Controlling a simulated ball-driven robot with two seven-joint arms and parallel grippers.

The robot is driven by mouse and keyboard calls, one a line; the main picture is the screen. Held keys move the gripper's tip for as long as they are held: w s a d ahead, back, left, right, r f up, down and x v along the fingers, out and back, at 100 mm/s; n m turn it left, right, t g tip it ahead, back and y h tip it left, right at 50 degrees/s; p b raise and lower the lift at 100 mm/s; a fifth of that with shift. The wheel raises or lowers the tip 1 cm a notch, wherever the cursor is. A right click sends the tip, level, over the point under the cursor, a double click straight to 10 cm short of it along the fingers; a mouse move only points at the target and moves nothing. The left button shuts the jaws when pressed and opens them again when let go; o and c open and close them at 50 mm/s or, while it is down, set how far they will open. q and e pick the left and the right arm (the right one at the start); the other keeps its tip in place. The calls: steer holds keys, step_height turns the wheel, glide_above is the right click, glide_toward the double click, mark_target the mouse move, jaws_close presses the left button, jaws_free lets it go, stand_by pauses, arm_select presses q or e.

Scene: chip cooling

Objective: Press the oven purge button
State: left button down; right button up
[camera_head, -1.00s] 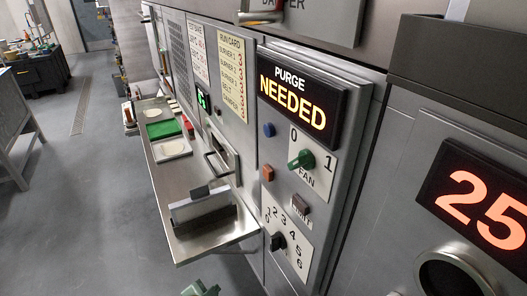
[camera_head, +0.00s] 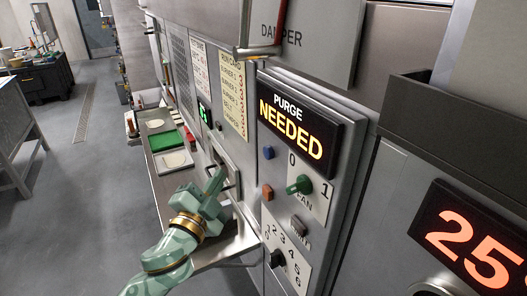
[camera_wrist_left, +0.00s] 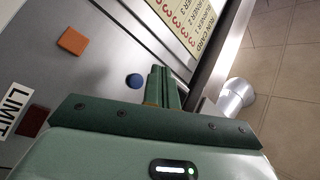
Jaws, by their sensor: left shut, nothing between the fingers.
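The lit sign (camera_head: 297,118) on the control panel reads PURGE NEEDED. Below it are a round blue button (camera_head: 268,153) and a square orange button (camera_head: 267,193); I can read no label on either, so I cannot tell which is the purge button. Both also show in the left wrist view, the blue button (camera_wrist_left: 135,81) close beside the fingertips and the orange button (camera_wrist_left: 72,41) farther left. My green left gripper (camera_head: 217,180) is shut and empty, left of the buttons in the head view; contact with the panel cannot be told. My right gripper is not in view.
A green fan knob (camera_head: 299,185), a LIMIT piece (camera_head: 299,227) and a numbered dial (camera_head: 278,259) sit near the buttons. A metal shelf (camera_head: 166,182) and a handle (camera_head: 222,182) lie around my left arm. Open floor (camera_head: 85,200) is at left.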

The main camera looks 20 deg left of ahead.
mark_target(267, 153)
arm_select(q)
steer(key=r, duration=0.1)
steer(key=s+r, duration=0.1)
steer(key=r, duration=0.1)
steer(key=shift+a+t+y, duration=0.1)
steer(key=shift+t+y, duration=0.2)
steer(key=shift+f, duration=0.1)
steer(key=w+d, duration=0.6)
steer(key=shift+w+b, duration=0.3)
steer(key=shift+w, duration=0.05)
steer(key=shift+w, duration=0.1)
stand_by(1.8)
steer(key=shift+w+d, duration=0.2)
steer(key=shift+d, duration=0.05)
